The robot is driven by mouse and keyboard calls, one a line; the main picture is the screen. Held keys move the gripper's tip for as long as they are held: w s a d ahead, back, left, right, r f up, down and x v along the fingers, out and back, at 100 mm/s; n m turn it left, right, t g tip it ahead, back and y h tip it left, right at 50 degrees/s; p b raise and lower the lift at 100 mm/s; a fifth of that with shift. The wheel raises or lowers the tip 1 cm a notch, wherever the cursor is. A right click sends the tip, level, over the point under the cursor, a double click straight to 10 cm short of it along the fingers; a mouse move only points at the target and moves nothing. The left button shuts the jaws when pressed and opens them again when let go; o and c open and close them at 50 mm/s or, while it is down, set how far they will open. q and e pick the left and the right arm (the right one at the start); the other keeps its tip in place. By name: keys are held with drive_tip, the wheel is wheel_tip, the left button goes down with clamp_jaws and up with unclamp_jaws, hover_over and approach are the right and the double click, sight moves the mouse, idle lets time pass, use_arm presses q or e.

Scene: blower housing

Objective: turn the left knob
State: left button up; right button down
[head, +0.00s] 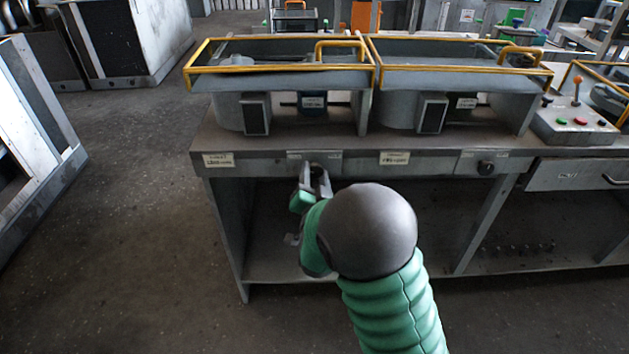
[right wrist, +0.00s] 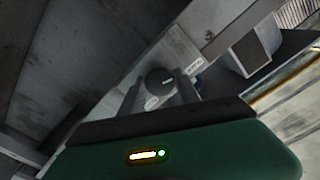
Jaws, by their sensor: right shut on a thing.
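The left knob (head: 317,168) is a small dark round knob on the grey front panel of the bench, under the left yellow-railed housing. My right gripper (head: 314,182) reaches up to it from below and is shut on it, one finger on each side. In the right wrist view the knob (right wrist: 160,81) shows as a dark disc with a pale mark on its face, between the two grey fingers. The fingers hide part of the knob in the head view. My left gripper is out of view.
A second dark knob (head: 486,168) sits further right on the panel. Two yellow-railed housings (head: 280,78) stand on the bench. A control box (head: 574,124) with a lever and coloured buttons is at the right. The shelf space under the panel is mostly open.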

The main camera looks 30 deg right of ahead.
drive_tip(key=shift+f+m+b, duration=0.15)
drive_tip(key=shift+m+b, duration=0.2)
drive_tip(key=shift+m, duration=0.25)
drive_tip(key=shift+s, duration=0.1)
drive_tip(key=c, duration=0.9)
unclamp_jaws()
